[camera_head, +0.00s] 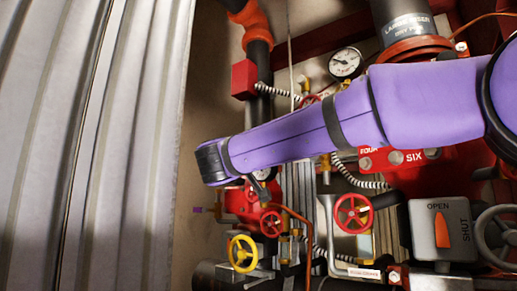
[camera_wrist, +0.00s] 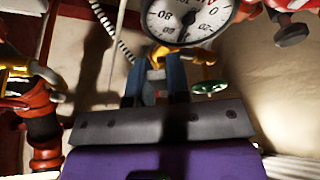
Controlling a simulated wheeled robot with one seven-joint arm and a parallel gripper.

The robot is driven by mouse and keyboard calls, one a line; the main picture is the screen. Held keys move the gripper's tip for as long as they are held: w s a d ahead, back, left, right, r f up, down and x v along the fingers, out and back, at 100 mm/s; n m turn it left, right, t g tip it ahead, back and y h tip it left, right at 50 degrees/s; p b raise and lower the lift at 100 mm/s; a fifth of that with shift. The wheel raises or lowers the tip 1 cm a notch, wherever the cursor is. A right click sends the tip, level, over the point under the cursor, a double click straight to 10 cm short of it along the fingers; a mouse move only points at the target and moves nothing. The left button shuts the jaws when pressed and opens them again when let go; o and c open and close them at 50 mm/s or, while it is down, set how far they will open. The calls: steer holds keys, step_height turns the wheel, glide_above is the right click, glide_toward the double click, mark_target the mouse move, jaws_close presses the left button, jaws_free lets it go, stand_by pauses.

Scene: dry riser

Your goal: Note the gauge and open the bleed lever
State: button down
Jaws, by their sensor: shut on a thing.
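A white round gauge (camera_wrist: 187,17) fills the top of the wrist view, cut off by the frame edge. Its numerals appear upside down, and I cannot read its value surely. My gripper (camera_wrist: 156,72) is just below it in that view, with its two blue-grey fingers shut on a yellow-brass piece (camera_wrist: 157,52). This piece may be the bleed lever, but its shape is mostly hidden by the fingers. In the head view my purple arm crosses the pipework and hides much of the gripper's surroundings. A white-faced gauge (camera_head: 345,62) also shows above the arm there.
A green handwheel (camera_wrist: 210,87) is close to the right finger. The head view shows a yellow handwheel (camera_head: 242,254), a red handwheel (camera_head: 353,213) and a grey OPEN/SHUT box (camera_head: 441,229). A corrugated metal wall (camera_head: 90,150) stands at left.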

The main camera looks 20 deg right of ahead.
steer(key=m, duration=0.1)
steer(key=m+h, duration=0.1)
steer(key=m, duration=0.1)
steer(key=w+m+g+h, duration=0.1)
steer(key=shift+a+f+m, duration=0.35)
steer(key=shift+f+m, duration=0.05)
steer(key=shift+w+a+m+g+h, duration=0.2)
steer(key=shift+m+g+h, duration=0.25)
steer(key=shift+m, duration=0.65)
steer(key=shift+w+a+m+g+h, duration=0.2)
steer(key=shift+m+g, duration=0.35)
steer(key=shift+m, duration=0.55)
steer(key=shift+d, duration=0.15)
steer(key=c, duration=1.1)
jaws_free()
steer(key=shift+r+m, duration=0.15)
steer(key=shift+m, duration=0.15)
